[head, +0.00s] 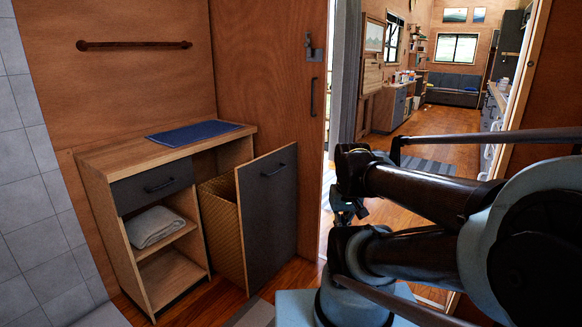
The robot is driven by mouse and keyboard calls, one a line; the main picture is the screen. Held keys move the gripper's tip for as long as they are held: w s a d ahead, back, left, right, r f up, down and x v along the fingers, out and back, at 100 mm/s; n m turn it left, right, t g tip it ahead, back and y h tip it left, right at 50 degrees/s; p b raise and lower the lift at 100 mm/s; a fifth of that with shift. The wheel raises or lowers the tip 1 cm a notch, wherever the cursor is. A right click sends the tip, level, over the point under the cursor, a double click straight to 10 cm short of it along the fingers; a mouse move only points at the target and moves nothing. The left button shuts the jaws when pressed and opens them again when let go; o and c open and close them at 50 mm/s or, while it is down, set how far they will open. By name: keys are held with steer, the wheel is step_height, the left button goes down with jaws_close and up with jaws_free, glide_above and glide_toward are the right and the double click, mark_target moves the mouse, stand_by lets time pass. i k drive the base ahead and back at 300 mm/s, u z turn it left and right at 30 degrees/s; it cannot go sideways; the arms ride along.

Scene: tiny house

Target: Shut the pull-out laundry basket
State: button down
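The pull-out laundry basket (219,232) is a woven tan bin behind a dark grey front panel (269,222) with a black handle (274,170) near its top. It stands pulled out from the right part of a wooden cabinet (92,158). My gripper (345,216) is to the right of the panel, in front of the doorway, apart from the panel in the picture. It is small and partly hidden by my arm, so its finger opening is unclear.
The cabinet has a dark drawer (153,186), a shelf with a folded grey towel (154,227) and a blue mat (191,133) on top. A wooden door (268,75) stands behind the basket. The doorway opens to a room with clear floor (440,124).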

mark_target(249, 211)
steer(key=i, duration=0.85)
